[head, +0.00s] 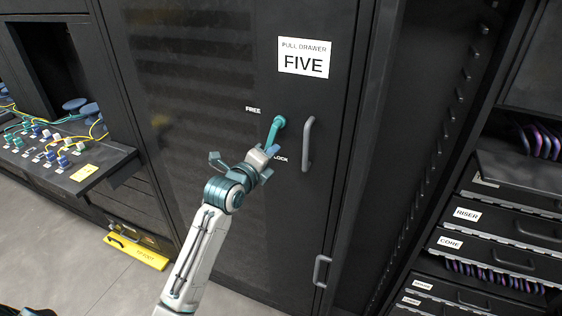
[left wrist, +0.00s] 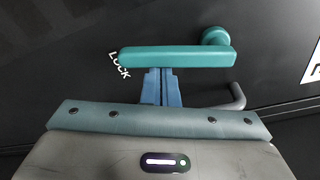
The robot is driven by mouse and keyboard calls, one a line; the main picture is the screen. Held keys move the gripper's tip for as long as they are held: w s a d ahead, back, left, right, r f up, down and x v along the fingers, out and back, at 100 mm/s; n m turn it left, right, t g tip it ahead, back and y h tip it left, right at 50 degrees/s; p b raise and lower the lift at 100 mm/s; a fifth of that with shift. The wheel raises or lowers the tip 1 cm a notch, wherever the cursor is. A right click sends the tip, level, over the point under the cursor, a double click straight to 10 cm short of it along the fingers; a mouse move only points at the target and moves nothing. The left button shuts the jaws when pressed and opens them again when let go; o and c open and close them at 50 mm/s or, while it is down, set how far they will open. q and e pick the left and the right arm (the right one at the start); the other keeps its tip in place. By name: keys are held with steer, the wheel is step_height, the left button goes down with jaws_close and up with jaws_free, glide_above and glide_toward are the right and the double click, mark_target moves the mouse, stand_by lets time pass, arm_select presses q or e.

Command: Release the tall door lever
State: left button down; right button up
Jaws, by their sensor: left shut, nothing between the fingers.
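The teal door lever (head: 275,130) is on the tall dark cabinet door (head: 200,90). It hangs down from its round pivot, its free end towards the LOCK label (head: 281,159); the FREE label (head: 253,110) is to the upper left. In the left wrist view the lever (left wrist: 178,57) lies across the picture, its free end beside the LOCK label (left wrist: 119,66). My left gripper (head: 271,151) is shut and empty at the lever's lower end. Its blue fingertips (left wrist: 161,76) come right up to the lever's edge; I cannot tell if they touch. My right gripper is not in view.
A grey fixed handle (head: 308,144) stands just right of the lever, and a smaller handle (head: 321,270) is lower down. A shelf with connectors (head: 62,165) juts out at the left. Labelled drawers (head: 490,225) are at the right.

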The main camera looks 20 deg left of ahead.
mark_target(263, 128)
arm_select(q)
steer(key=a+m, duration=0.1)
steer(key=a+r+m+b, duration=0.1)
steer(key=a+m, duration=0.2)
steer(key=shift+r+g, duration=0.3)
steer(key=shift+r, duration=0.05)
steer(key=shift+a+r+m+y, duration=0.35)
steer(key=shift+a+m+y, duration=0.05)
steer(key=shift+m, duration=0.3)
steer(key=shift+w+a+r, duration=0.1)
steer(key=shift+a+r, duration=0.25)
steer(key=shift+r, duration=0.2)
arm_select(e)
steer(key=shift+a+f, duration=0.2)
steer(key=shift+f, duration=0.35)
arm_select(q)
steer(key=shift+r, duration=0.15)
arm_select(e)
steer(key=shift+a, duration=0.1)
